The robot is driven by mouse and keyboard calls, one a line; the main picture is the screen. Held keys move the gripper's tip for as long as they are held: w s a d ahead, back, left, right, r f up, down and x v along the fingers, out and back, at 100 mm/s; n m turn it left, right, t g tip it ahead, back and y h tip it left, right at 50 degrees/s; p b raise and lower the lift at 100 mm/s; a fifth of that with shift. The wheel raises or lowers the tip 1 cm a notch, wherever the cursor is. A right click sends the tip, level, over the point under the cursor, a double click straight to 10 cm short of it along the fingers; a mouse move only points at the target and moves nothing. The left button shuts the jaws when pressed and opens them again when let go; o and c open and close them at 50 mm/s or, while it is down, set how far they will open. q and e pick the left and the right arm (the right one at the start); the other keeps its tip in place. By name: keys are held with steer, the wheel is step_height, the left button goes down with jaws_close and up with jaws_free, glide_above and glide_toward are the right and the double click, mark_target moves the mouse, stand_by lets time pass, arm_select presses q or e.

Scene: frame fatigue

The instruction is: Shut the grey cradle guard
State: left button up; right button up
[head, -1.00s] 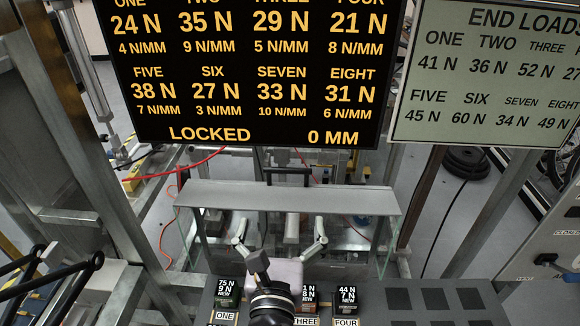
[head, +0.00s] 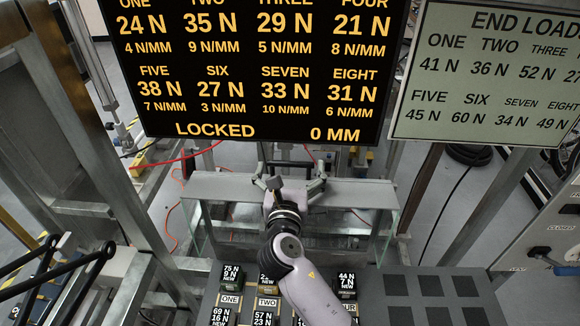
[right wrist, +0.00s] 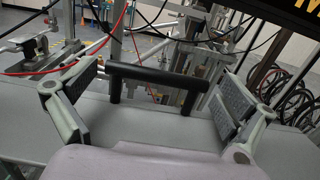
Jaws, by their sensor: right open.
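The grey cradle guard (head: 358,194) is a wide grey panel with clear side panes, in the middle of the head view. Its black bar handle (right wrist: 160,75) stands up from the panel on two posts in the right wrist view. My right gripper (head: 292,172) is over the panel, its fingers spread and empty. In the right wrist view the fingers (right wrist: 160,92) stand wide apart on either side of the handle, with gaps and no contact visible. My right wrist covers the middle of the guard in the head view. My left gripper is out of view.
A black display (head: 255,70) reading LOCKED and 0 MM hangs above the guard, with a pale END LOADS board (head: 480,75) to its right. Labelled blocks (head: 232,280) stand in front of the guard. A grey post (head: 95,150) rises at left; a control panel (head: 550,225) stands at right.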

steer(key=shift+c, duration=0.6)
steer(key=c, duration=1.3)
steer(key=shift+s, duration=0.15)
steer(key=shift+c, duration=0.2)
